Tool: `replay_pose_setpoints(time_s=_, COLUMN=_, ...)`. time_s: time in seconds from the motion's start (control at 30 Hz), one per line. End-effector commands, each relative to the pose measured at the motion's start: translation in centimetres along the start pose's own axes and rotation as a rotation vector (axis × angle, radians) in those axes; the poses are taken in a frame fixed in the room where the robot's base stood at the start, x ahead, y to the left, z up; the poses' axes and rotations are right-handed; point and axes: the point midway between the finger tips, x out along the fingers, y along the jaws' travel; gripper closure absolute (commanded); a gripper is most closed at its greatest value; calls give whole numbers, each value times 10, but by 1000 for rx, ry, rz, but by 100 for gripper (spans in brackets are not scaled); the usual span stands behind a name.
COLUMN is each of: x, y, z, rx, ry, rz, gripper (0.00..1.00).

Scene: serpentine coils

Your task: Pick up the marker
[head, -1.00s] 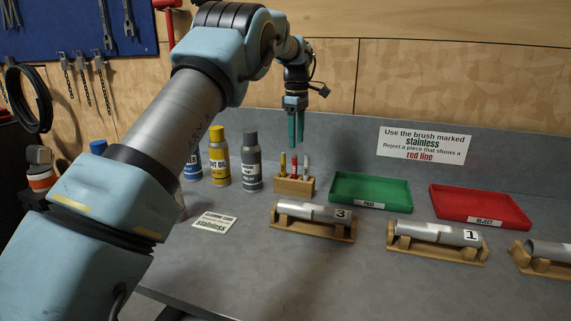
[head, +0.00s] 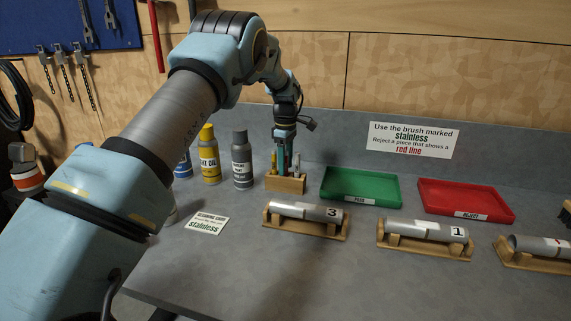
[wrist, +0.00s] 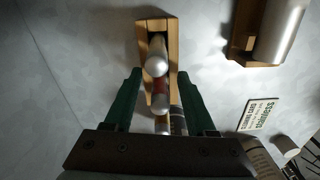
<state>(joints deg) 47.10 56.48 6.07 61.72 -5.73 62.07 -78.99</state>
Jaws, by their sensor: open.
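A small wooden holder (head: 286,184) stands on the bench with upright marker-like sticks in it. In the wrist view the holder (wrist: 155,25) carries a silver-topped stick (wrist: 155,60), a red-banded one (wrist: 159,92) and a yellowish one (wrist: 162,125) in a row. I cannot tell which of them is the marker. My gripper (head: 284,165) is low over the holder, pointing down. In the wrist view its green fingers (wrist: 158,78) are apart, one on each side of the row. The fingers hide part of the sticks in the head view.
A yellow can (head: 209,160) and a grey can (head: 242,165) stand left of the holder. A green tray (head: 360,202) and a red tray (head: 465,210) lie to its right. Pipe 3 (head: 305,211) and pipe 1 (head: 425,230) rest on cradles in front.

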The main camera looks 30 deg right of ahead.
Motion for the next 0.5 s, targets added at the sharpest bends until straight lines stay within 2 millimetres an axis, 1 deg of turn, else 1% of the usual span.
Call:
replay_pose_setpoints(time_s=0.1, x=5, y=0, z=0, rx=0, ry=0, rz=0, gripper=44)
replay_pose_setpoints(time_s=0.27, x=6, y=0, z=0, rx=0, ry=1, rz=1, gripper=44)
replay_pose_setpoints(time_s=0.37, x=6, y=0, z=0, rx=-1, ry=1, rz=1, gripper=53)
replay_pose_setpoints(time_s=0.5, x=5, y=0, z=0, rx=0, ry=1, rz=0, gripper=69)
